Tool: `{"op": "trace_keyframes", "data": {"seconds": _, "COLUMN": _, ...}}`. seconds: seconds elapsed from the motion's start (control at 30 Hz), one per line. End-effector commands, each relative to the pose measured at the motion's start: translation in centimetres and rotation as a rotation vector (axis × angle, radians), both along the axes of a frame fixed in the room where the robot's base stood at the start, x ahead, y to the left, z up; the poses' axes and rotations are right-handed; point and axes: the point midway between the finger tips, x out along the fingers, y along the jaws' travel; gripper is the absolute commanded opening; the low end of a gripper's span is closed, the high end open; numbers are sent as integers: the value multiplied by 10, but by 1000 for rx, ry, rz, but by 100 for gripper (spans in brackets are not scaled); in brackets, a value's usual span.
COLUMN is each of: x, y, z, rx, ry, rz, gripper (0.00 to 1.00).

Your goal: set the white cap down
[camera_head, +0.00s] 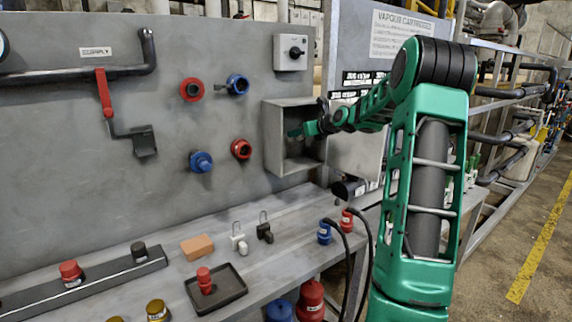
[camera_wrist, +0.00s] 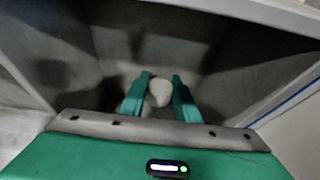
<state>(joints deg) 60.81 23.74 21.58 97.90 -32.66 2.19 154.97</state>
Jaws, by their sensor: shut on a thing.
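The white cap (camera_wrist: 161,91) shows in the wrist view between the two green fingers of my gripper (camera_wrist: 160,85). The fingers are shut on it. In the head view my gripper (camera_head: 298,131) reaches into the open grey box (camera_head: 271,140) on the panel, and the cap cannot be made out there. In the wrist view the box's grey walls (camera_wrist: 35,70) surround the gripper. Whether the cap touches the inside of the box cannot be told.
The box's door (camera_head: 355,155) stands open at the right. Below, the bench (camera_head: 200,235) holds an orange block (camera_head: 197,247), a black tray (camera_head: 232,292), padlocks (camera_head: 238,236) and red and blue plugs. Red and blue sockets (camera_head: 191,89) stick out of the panel left of the box.

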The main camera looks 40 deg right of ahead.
Motion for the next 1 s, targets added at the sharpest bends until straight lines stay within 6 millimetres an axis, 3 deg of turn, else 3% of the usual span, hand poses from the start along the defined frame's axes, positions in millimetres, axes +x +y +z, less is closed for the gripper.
{"op": "trace_keyframes", "data": {"seconds": 0.37, "x": 4, "y": 10, "z": -56, "rx": 3, "ry": 2, "rz": 12, "gripper": 8}}
{"op": "trace_keyframes", "data": {"seconds": 0.57, "x": 5, "y": 11, "z": -68, "rx": 2, "ry": 1, "rz": 12, "gripper": 8}}
{"op": "trace_keyframes", "data": {"seconds": 0.8, "x": 5, "y": 12, "z": -97, "rx": 2, "ry": 1, "rz": 13, "gripper": 8}}
{"op": "trace_keyframes", "data": {"seconds": 1.0, "x": 5, "y": 11, "z": -99, "rx": 0, "ry": 0, "rz": 13, "gripper": 8}}
